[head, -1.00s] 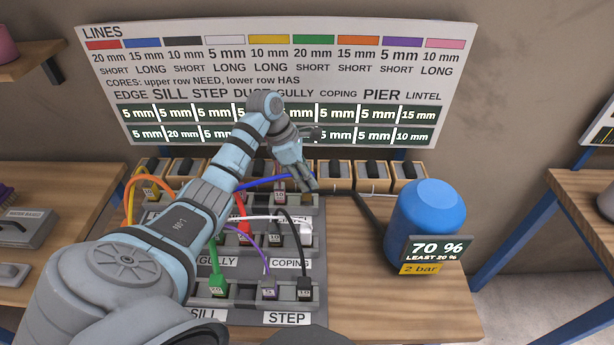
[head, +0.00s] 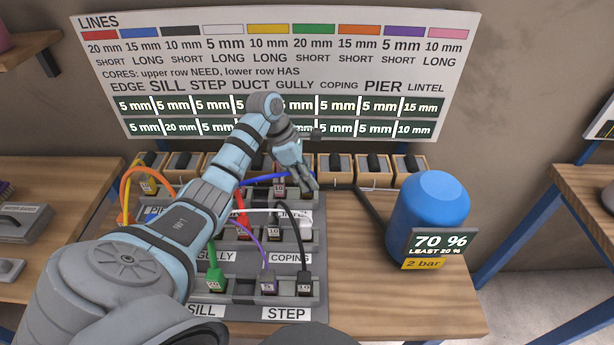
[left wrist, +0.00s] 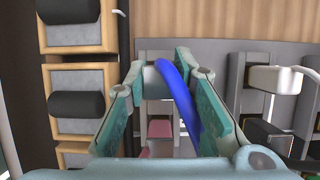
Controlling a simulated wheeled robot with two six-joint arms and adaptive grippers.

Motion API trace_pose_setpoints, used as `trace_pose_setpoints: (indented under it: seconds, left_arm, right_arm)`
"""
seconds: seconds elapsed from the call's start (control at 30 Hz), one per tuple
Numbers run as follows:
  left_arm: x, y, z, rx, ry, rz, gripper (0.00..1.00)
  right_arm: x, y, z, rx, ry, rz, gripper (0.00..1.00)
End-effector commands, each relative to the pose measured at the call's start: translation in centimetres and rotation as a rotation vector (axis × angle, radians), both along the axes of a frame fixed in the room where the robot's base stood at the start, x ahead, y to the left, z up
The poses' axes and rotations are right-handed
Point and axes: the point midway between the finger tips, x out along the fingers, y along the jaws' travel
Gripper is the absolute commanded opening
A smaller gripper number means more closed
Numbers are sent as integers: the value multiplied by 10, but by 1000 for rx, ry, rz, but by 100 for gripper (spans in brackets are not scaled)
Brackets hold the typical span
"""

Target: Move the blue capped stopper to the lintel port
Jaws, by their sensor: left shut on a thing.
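The blue capped stopper is mostly hidden between the fingers of my left gripper (head: 311,184). Its blue line (head: 262,180) trails to the left in the head view and runs between the finger pads in the left wrist view (left wrist: 178,90). My left gripper is shut on it, at the right end of the top port row. A label that seems to read LINTEL (head: 291,214) lies just below this row, partly covered by the white line. A plug with a grey-pink top (head: 279,187) sits just left of the fingers. Whether the stopper is seated cannot be told. My right gripper is out of view.
A blue tank (head: 432,212) with a 70 % sign stands at the right. Boxes with black knobs (head: 336,168) line the back. The rack also holds a green plug (head: 216,280) and a red plug (head: 243,224). Bare table (head: 400,305) lies front right.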

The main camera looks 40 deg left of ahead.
Motion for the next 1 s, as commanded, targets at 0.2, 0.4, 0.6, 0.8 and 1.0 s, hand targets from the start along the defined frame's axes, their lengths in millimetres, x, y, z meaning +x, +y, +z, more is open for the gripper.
trace_pose_setpoints:
  seconds: [0.2,0.4,0.6,0.8,1.0]
  left_arm:
    - [0,0,-7,0,0,0,0]
    - [0,0,-12,0,0,0,0]
    - [0,0,-15,0,0,0,27]
    - [0,0,-14,0,0,0,46]
    - [0,0,-14,0,0,0,46]
  right_arm:
    - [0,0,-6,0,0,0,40]
    - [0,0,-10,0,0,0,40]
    - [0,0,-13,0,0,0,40]
    - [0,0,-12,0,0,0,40]
    - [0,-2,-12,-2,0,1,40]
